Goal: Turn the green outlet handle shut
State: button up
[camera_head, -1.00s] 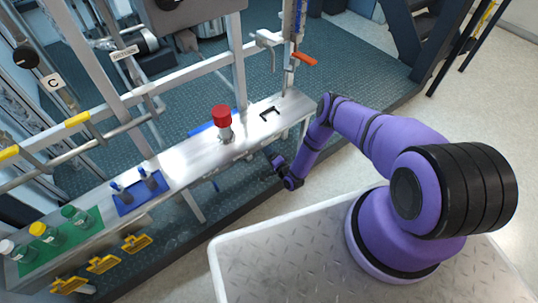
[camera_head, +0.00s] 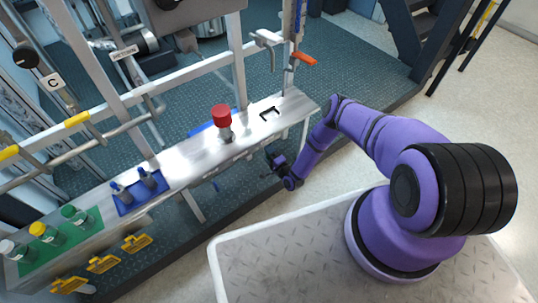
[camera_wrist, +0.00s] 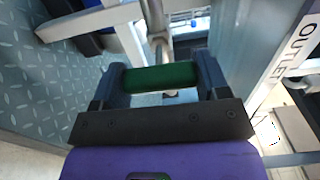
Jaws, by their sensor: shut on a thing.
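The green outlet handle (camera_wrist: 172,78) is a short green bar lying crosswise in the wrist view, between the two dark fingers of my gripper (camera_wrist: 160,70). The fingers are shut on it, one at each end. A metal stem or pipe (camera_wrist: 156,25) runs away behind the handle. A plate lettered OUTLET (camera_wrist: 296,48) stands to the right. In the head view my gripper (camera_head: 272,158) is low in front of the steel bench's front edge. The green handle cannot be made out there.
The steel bench (camera_head: 190,160) carries a red-topped fitting (camera_head: 222,117), a blue tray (camera_head: 137,203) and a green mat (camera_head: 85,233) with capped bottles. Yellow brackets (camera_head: 104,264) stick out in front. An orange handle (camera_head: 304,58) hangs at the bench's far end.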

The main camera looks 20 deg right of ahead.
jog(key=o, duration=0.9)
jog(key=shift+o, duration=0.2)
jog(key=shift+s, duration=0.1)
jog(key=v, duration=1)
jog(key=shift+s+d, duration=0.15)
jog(key=shift+s, duration=0.2)
